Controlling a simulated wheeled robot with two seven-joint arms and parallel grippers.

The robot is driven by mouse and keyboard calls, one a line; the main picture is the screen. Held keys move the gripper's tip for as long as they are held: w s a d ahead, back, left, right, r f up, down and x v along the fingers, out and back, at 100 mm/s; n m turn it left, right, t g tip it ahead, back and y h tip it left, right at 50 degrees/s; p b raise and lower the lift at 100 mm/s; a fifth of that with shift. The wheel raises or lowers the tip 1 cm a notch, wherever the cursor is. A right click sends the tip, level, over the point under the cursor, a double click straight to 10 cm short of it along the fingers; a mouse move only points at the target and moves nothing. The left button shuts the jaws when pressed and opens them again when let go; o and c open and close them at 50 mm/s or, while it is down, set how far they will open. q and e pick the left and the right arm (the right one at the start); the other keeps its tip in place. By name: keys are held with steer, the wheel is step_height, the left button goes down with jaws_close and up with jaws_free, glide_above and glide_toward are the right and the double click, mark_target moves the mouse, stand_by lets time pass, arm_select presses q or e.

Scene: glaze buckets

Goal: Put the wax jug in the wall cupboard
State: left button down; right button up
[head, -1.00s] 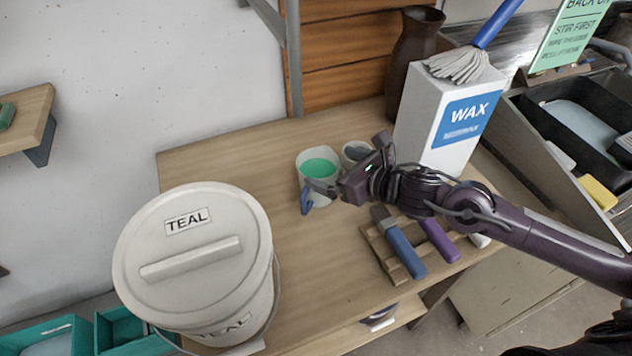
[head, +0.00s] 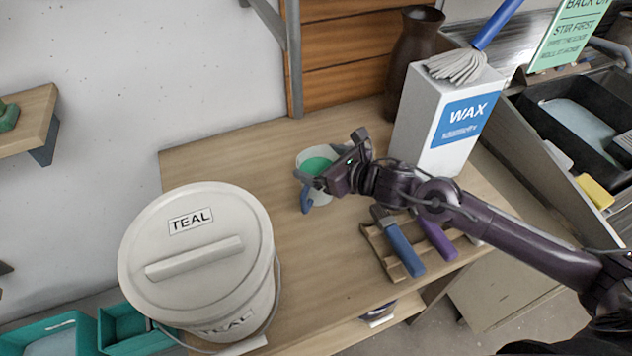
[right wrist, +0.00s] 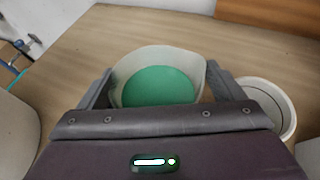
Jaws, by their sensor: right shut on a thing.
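A pale jug (head: 321,199) with green contents and a blue handle stands upright on the wooden bench. I take it as the wax jug. My right gripper (head: 328,166) is at its rim and partly covers it. In the right wrist view the two fingers lie on either side of the jug (right wrist: 157,86), and the gripper is shut on it. I cannot see lift off the bench. My left gripper is not in view. No wall cupboard can be made out for certain; a slatted wooden panel (head: 345,50) is on the back wall.
A lidded TEAL bucket (head: 205,270) stands at the bench's front left. A tall white WAX box (head: 420,125), a brown vase (head: 408,60) and a wooden rack (head: 385,252) with tools are to the right. A pale cup (right wrist: 285,112) stands close beside the jug.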

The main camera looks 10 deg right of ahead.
steer(key=c, duration=0.7)
steer(key=shift+r, duration=0.2)
step_height(320, 180, up, 10)
steer(key=shift+f+b, duration=0.25)
steer(key=shift+b, duration=0.55)
